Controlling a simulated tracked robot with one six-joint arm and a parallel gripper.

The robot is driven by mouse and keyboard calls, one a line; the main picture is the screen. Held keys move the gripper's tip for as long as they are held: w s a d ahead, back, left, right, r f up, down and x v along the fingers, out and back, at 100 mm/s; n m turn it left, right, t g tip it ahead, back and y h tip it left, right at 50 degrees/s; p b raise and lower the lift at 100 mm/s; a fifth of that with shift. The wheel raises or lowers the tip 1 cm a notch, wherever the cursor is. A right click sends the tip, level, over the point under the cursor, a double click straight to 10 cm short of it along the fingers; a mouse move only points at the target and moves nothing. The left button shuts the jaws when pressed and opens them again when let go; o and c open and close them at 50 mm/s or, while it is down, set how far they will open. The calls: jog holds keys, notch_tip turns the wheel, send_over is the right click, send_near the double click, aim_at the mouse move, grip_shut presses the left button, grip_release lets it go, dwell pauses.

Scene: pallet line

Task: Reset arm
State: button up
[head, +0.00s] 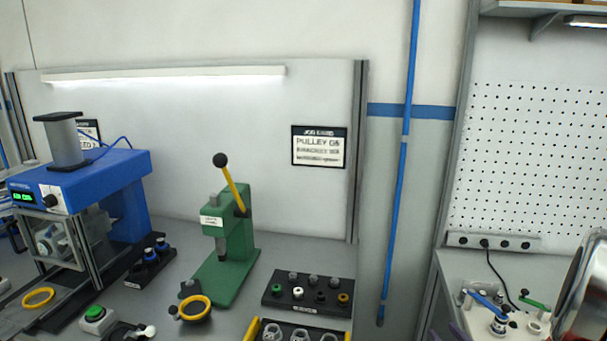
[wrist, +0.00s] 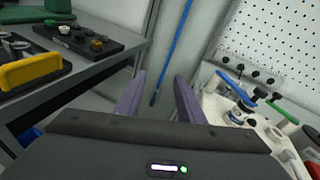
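My gripper (wrist: 158,100) shows in the wrist view as two purple fingers held apart, with nothing between them. It is in the gap between the left bench and the right bench, with the floor and wall behind it. In the head view only a small purple bit shows at the bottom edge near the right bench, and a shiny rounded part at the far right edge hides some of that bench.
The left bench (head: 235,315) holds a green press (head: 235,245), a blue machine (head: 125,185) and a black tray of small parts (head: 308,293). The right bench (head: 455,270) holds fittings with blue and green handles. A blue pole (head: 400,170) stands between them.

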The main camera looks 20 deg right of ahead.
jog(key=a+n+g+y, duration=0.4)
jog(key=a+n+y, duration=0.6)
jog(key=a, duration=0.6)
jog(key=s+a+n+g, duration=0.7)
jog(key=a+n, duration=0.2)
jog(key=n, duration=0.1)
jog(key=s+r+n+g+h, duration=0.2)
jog(key=s+r+n+h, duration=0.4)
jog(key=n, duration=0.5)
jog(key=w+a+r+n+t+h, duration=0.1)
jog(key=a+r+n+t, duration=0.1)
jog(key=a+r+n, duration=0.3)
notch_tip(320, 180, up, 3)
jog(key=shift+a+f+t, duration=0.2)
jog(key=shift+a+t, duration=0.2)
jog(key=shift+a, duration=0.45)
jog(key=shift+w, duration=0.1)
jog(key=shift+c, duration=0.5)
